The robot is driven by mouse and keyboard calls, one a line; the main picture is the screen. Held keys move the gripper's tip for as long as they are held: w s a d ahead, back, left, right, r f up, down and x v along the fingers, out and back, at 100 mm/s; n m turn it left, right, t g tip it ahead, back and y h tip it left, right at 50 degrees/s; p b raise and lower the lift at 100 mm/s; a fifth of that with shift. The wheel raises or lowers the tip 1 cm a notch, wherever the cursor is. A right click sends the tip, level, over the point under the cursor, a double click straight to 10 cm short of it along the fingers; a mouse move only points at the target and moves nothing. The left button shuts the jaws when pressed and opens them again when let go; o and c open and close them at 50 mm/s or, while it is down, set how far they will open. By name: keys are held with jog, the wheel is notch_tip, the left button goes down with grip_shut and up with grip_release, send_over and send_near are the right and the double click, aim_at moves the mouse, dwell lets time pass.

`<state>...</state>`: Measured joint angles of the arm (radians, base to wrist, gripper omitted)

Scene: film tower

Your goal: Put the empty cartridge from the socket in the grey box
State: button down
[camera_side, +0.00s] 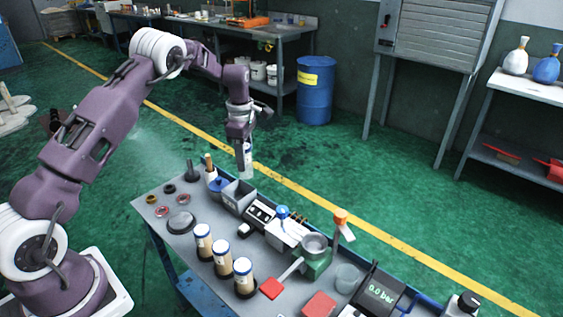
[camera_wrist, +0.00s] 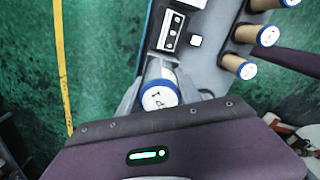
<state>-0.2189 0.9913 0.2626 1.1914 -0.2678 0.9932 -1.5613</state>
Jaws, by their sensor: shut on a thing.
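In the side view my gripper (camera_side: 243,142) is shut on a cartridge (camera_side: 247,161), which hangs upright and looks pale and whitish. In the wrist view the blue-rimmed white end of this cartridge (camera_wrist: 160,95) shows between the two fingers of my gripper (camera_wrist: 158,92). The grey box (camera_side: 238,194) stands on the bench, with its open top below the cartridge in the side view. The cartridge is above the box's rim; I cannot tell if it is exactly over the opening. The green socket unit (camera_side: 317,260) with a round grey cup stands farther right.
Three brown-filled cartridges (camera_side: 221,257) stand at the bench's front edge. A black switch panel (camera_side: 259,213) is beside the grey box. A blue-topped press (camera_side: 285,228), an orange-topped lever (camera_side: 342,224) and a pressure display (camera_side: 379,291) stand to the right. Small bottles (camera_side: 209,168) are left of the box.

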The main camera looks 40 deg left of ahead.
jog(key=a+f+n, duration=0.1)
jog(key=a+f, duration=0.2)
jog(key=f, duration=0.2)
jog(key=shift+s+a+f, duration=0.25)
jog(key=shift+s+f, duration=0.1)
jog(key=shift+s, duration=0.1)
jog(key=shift+f, duration=4.05)
jog(key=c, duration=0.7)
grip_release()
jog(key=shift+c, duration=0.2)
notch_tip(320, 180, up, 7)
